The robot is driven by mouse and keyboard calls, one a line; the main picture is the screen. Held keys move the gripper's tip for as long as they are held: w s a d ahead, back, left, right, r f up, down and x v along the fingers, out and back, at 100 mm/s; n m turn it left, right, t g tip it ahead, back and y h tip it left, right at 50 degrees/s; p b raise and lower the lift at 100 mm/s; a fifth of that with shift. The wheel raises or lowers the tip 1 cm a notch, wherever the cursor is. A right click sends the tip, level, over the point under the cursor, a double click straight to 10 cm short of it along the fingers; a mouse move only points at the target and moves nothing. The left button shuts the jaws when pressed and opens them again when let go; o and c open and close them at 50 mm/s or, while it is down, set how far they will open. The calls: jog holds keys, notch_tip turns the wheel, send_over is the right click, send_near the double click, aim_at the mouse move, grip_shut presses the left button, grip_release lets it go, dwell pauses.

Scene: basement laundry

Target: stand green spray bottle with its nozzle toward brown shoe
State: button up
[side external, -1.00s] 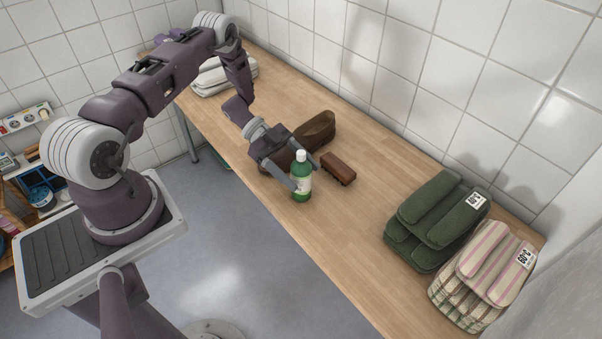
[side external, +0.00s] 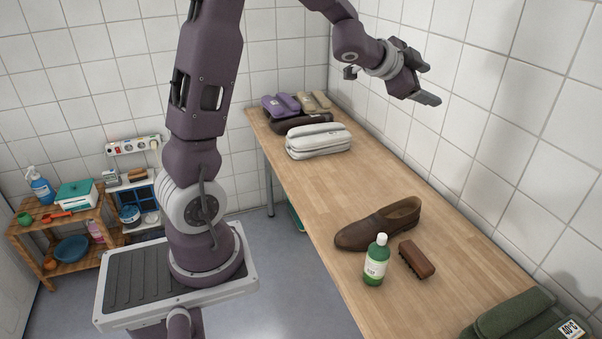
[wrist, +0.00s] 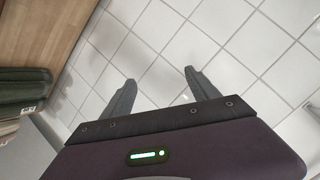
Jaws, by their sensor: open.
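The green bottle (side external: 375,267) stands upright on the wooden counter, with a white top and a pale label. I cannot make out which way its nozzle points. The brown shoe (side external: 378,226) lies just behind it, toe to the left; I cannot tell whether they touch. My gripper (side external: 430,85) is open and empty, high above the counter and well away from the bottle. In the wrist view my gripper's fingers (wrist: 159,79) are spread in front of white wall tiles; bottle and shoe are not in that view.
A brown brush (side external: 417,260) lies right of the bottle. Green folded towels (side external: 515,318) lie at the near right end. A white folded bundle (side external: 319,140) and purple cloths (side external: 281,104) lie at the far end. The counter (side external: 350,178) between is clear; a tiled wall runs behind.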

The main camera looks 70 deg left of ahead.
jog(key=s+d+r+n+g+y, duration=0.1)
jog(key=s+d+r+n+g, duration=0.15)
jog(key=s, duration=0.55)
jog(key=s+d+r+n+g+y, duration=0.1)
jog(key=s+d+n, duration=0.25)
jog(key=s, duration=0.45)
jog(key=s+d+f+g+h, duration=0.1)
jog(key=s+d+f, duration=0.1)
jog(key=s, duration=0.4)
jog(key=s+d+f+g+h, duration=0.1)
jog(key=s+d+f, duration=0.1)
jog(key=s+d, duration=0.3)
jog(key=s+d+f+g+h, duration=0.1)
jog(key=s+d, duration=0.3)
jog(key=s, duration=0.5)
jog(key=shift+f+n+g+h, duration=0.3)
jog(key=shift+f+g+h, duration=0.1)
jog(key=shift+f, duration=0.5)
